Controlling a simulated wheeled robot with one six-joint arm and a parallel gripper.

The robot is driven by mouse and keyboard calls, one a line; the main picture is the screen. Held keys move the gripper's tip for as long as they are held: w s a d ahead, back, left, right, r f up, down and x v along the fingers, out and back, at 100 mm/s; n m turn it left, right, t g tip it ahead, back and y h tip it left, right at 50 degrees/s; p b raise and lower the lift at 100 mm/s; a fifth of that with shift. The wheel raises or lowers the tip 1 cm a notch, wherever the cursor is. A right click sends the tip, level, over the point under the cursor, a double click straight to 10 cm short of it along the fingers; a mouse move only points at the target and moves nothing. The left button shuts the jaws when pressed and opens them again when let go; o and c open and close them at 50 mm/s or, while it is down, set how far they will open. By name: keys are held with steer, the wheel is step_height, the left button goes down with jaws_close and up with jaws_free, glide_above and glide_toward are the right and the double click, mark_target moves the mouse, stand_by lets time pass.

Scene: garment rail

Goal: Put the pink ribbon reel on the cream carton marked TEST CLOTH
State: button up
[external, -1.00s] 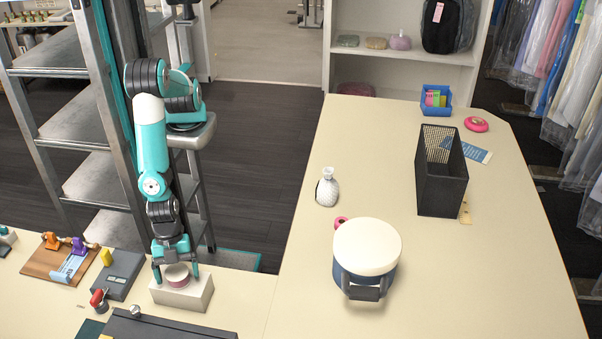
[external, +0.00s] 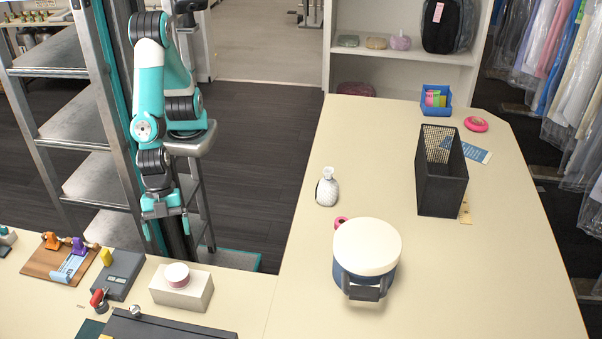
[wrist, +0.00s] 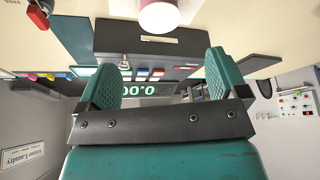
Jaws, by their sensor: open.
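The pink ribbon reel (external: 177,275), with a pale top, rests on the cream carton (external: 182,291) on the near counter at lower left. The carton's marking cannot be read from here. My gripper (external: 165,238) is open and empty, raised above and behind the reel, apart from it. In the wrist view, the two teal fingers (wrist: 160,85) are spread with nothing between them. The reel (wrist: 160,14) shows at the top edge there, beyond the fingertips.
A grey box (external: 122,274) stands left of the carton, and a dark flat case (external: 165,327) lies in front. The right counter (external: 290,285) holds a round blue tin with a cream lid (external: 366,250), a white vase (external: 327,188) and a black mesh basket (external: 440,180).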

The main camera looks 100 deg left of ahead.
steer(key=w+a+r+n+t+y, duration=0.1)
steer(key=w+a+r+n, duration=0.1)
steer(key=w+a, duration=0.5)
steer(key=w+a+r+n+t+y, duration=0.1)
steer(key=w+a+r+n, duration=0.2)
steer(key=w+a, duration=0.4)
steer(key=w+a+r+n+y, duration=0.2)
steer(key=w+a, duration=0.1)
steer(key=a, duration=0.4)
steer(key=w+a+r+n+y, duration=0.1)
steer(key=w+a+n, duration=0.1)
steer(key=w+a, duration=0.35)
steer(key=s+a+r+n+y, duration=0.1)
steer(key=s+a+n, duration=0.1)
steer(key=a, duration=0.6)
steer(key=s+a+r+n+y, duration=0.1)
steer(key=s+a+r+n, duration=0.15)
steer(key=a, duration=0.65)
steer(key=s+a+r+n+g+y, duration=0.1)
steer(key=s+a+n+g, duration=0.3)
steer(key=s+a, duration=0.8)
steer(key=shift+a+r+n+y, duration=0.3)
steer(key=shift+a+n, duration=0.25)
steer(key=shift+n, duration=0.7)
